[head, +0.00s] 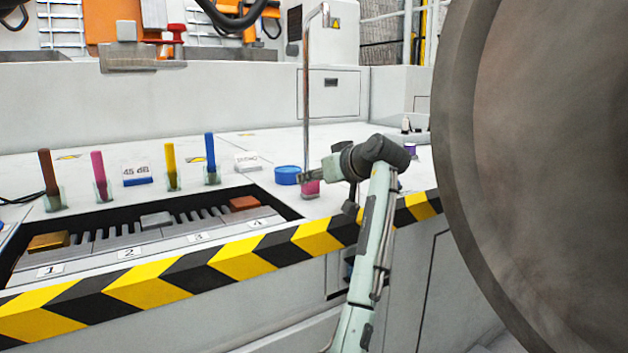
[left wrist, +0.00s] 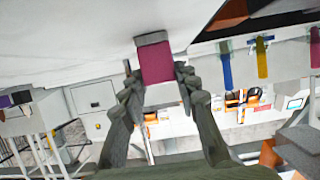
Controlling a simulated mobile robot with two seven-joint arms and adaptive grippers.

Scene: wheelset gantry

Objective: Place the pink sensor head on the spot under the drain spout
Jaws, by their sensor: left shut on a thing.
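The pink sensor head (head: 311,189) is a small pink block, low at the white deck beside a blue round dish. My left gripper (head: 309,178) is shut on it from the right side. In the left wrist view the sensor head (left wrist: 155,62) sits between the two fingers (left wrist: 157,80), its far end close to the white surface; I cannot tell whether it touches. The drain spout (head: 306,90) looks to be the tall thin metal pipe with a bent top, rising behind the sensor head. I cannot make out a marked spot under it. My right gripper is not in view.
The blue dish (head: 287,175) stands just left of the sensor head. A recessed numbered tray (head: 195,228) with metal blocks lies further left. Coloured sticks, such as a yellow one (head: 171,164), stand behind it. A large wheel (head: 550,150) blocks the right side.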

